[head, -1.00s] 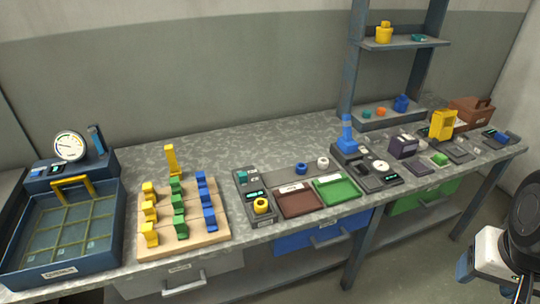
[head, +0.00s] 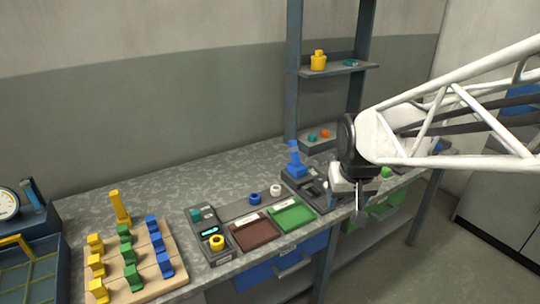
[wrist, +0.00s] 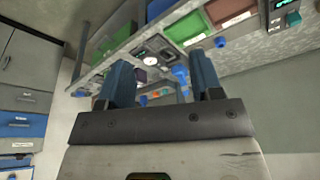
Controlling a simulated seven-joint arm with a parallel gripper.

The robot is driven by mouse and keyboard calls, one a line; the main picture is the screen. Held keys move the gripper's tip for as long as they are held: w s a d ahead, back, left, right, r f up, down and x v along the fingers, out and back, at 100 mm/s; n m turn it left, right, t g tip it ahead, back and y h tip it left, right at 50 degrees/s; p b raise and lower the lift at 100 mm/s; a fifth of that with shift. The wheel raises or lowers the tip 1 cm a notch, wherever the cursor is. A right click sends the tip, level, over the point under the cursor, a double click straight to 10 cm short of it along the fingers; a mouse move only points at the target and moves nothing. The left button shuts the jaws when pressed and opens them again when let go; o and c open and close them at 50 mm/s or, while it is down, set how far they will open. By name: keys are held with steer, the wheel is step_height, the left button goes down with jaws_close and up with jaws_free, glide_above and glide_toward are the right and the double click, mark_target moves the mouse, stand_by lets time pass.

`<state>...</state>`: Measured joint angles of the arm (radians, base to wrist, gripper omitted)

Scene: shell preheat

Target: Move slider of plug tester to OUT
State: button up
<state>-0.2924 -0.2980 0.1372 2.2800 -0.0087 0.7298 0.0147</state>
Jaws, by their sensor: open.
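No readable label or slider position tells me which device is the plug tester. A dark grey device (head: 206,230) at the left of the trays has a teal block, lit displays and a yellow ring (head: 217,242). Another dark console (head: 318,198) with a blue upright piece (head: 296,163) stands right of the green tray, partly hidden by my arm. In the wrist view its white dial (wrist: 151,61) shows near the fingers. My gripper (head: 359,203) is near the bench's front edge, right of this console. Its fingers (wrist: 162,75) are apart with nothing between them.
A brown tray (head: 254,232) and green tray (head: 293,216) lie side by side. Blue and white rings sit behind them. A wooden rack (head: 140,268) holds several coloured blocks at left. A shelf post (head: 293,85) rises behind the console.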

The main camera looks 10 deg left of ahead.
steer(key=w+a+f+n, duration=0.25)
steer(key=w+a, duration=0.35)
steer(key=a, duration=0.4)
steer(key=n+y, duration=0.2)
steer(key=n, duration=0.1)
glide_above(195, 212)
steer(key=s+d, duration=0.2)
step_height(195, 212, down, 17)
steer(key=shift+r, duration=0.2)
steer(key=shift+f, duration=0.15)
steer(key=shift+x, duration=3.75)
